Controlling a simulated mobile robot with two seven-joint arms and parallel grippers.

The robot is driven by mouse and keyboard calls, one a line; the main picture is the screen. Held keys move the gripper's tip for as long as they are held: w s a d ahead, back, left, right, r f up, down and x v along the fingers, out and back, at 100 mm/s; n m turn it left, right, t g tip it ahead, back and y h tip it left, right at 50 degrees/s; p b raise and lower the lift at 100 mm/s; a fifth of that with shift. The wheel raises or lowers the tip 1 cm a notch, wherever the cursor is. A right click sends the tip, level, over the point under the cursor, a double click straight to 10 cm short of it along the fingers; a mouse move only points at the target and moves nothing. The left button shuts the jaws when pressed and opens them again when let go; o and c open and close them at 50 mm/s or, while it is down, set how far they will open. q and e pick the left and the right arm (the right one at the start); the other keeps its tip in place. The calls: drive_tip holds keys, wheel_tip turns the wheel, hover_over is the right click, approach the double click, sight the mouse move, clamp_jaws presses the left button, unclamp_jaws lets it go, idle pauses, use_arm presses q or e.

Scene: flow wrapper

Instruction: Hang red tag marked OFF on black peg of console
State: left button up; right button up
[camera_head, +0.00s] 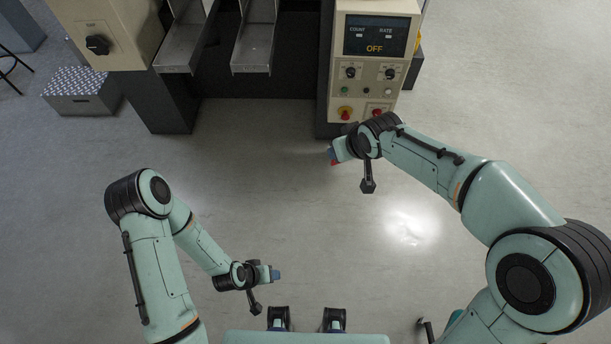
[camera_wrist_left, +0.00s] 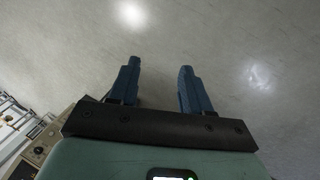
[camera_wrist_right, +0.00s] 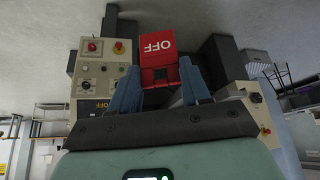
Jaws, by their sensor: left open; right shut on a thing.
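The red tag (camera_wrist_right: 158,45) with white OFF lettering shows upside down in the right wrist view. My right gripper (camera_wrist_right: 160,75) is shut on its lower part, a finger on each side. The console also shows in the right wrist view (camera_wrist_right: 118,80), apart from the tag. I cannot make out the black peg for certain. My left gripper (camera_wrist_left: 157,75) is open and empty over the floor, low in the head view (camera_head: 275,273).
The console carries a display (camera_head: 376,36) reading OFF, knobs and red buttons (camera_head: 345,113). Two metal chutes (camera_head: 257,40) and a beige cabinet (camera_head: 100,30) with a black switch stand left of it. A grey box (camera_head: 80,90) is at far left. The floor between is clear.

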use_arm(q)
drive_tip(key=w+d+r+m+t+h, duration=0.1)
drive_tip(key=w+d+r+m+t, duration=0.2)
drive_tip(key=w+r, duration=0.45)
drive_tip(key=m+t+h, duration=0.7)
drive_tip(key=m+h, duration=0.1)
approach(332, 161)
drive_tip(key=x, duration=0.9)
drive_tip(key=shift+w+d+r, duration=0.25)
drive_tip(key=shift+d, duration=0.05)
clamp_jaws()
use_arm(e)
drive_tip(key=o, duration=1.1)
